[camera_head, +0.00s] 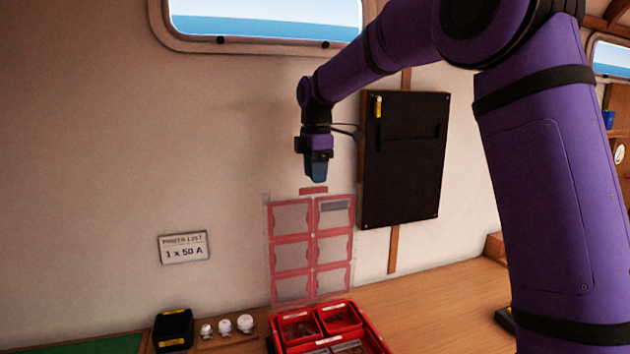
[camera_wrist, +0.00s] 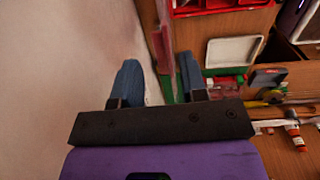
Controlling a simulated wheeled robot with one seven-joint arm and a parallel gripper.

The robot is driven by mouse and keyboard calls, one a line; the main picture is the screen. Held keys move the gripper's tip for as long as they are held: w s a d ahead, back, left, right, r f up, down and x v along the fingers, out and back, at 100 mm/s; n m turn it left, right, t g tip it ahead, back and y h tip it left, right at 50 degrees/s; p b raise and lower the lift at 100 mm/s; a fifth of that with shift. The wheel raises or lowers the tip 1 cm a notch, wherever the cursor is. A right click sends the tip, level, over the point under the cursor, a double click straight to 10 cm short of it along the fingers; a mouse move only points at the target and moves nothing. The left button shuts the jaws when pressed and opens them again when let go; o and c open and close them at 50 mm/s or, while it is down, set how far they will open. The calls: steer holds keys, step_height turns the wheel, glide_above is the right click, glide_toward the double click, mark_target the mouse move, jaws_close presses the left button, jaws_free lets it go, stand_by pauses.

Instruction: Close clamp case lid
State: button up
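The clamp case (camera_head: 365,330) is a red box with compartments on the wooden bench; part of it shows at the top of the wrist view (camera_wrist: 215,10). Its clear lid (camera_head: 311,248), with red-framed panels, stands upright in front of the wall, so the case is open. A small red tab (camera_head: 313,190) is at the lid's top edge. My gripper (camera_head: 316,175) points down just above this tab. In the wrist view its two blue fingers (camera_wrist: 160,82) are apart. The lid shows nearly edge-on beyond the gap, and I cannot tell if they touch it.
A black panel (camera_head: 404,160) hangs on the wall right of my gripper. A black box (camera_head: 173,331) and several white round pieces (camera_head: 225,326) stand left of the case. A white tray (camera_wrist: 233,50) and loose tools show in the wrist view. Bench right of the case is mostly clear.

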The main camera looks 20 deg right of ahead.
steer(key=shift+f, duration=1.1)
jaws_close()
